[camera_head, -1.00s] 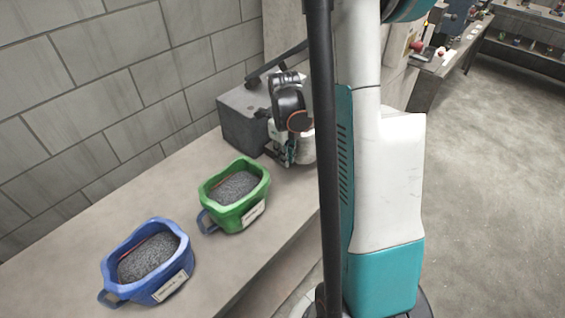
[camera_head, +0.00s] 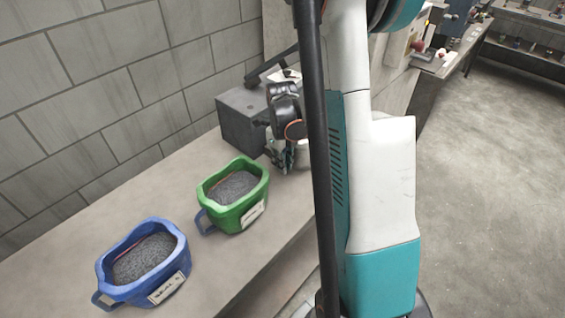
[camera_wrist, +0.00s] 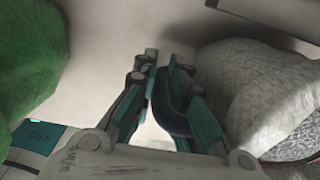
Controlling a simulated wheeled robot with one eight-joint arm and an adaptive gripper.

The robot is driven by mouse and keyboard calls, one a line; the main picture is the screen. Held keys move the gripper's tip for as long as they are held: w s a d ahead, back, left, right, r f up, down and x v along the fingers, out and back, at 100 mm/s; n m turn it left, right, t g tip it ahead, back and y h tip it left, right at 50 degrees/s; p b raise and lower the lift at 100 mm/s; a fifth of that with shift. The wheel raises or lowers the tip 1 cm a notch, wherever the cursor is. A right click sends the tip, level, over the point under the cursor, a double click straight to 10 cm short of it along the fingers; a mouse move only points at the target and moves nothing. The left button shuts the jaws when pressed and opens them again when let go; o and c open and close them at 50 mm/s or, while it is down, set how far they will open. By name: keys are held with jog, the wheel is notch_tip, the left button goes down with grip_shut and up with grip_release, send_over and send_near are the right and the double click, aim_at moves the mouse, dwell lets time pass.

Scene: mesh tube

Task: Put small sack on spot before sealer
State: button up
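In the head view my gripper (camera_head: 283,158) is low over the bench, just right of the grey block with a black lever (camera_head: 240,122), which looks like the sealer. The sack is mostly hidden there by my arm. The spot is not clearly visible.
A green tub of grey granules (camera_head: 243,214) stands on the bench (camera_head: 60,262) near the gripper; its green wall also fills the wrist view's left side (camera_wrist: 30,60). A blue tub (camera_head: 150,288) stands nearer the camera. A block wall (camera_head: 100,90) runs behind.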

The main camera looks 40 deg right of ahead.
jog(key=o, duration=0.3)
jog(key=shift+r, duration=0.1)
notch_tip(320, 180, up, 12)
jog(key=p, duration=0.4)
jog(key=shift+a, duration=0.1)
dwell(1.1)
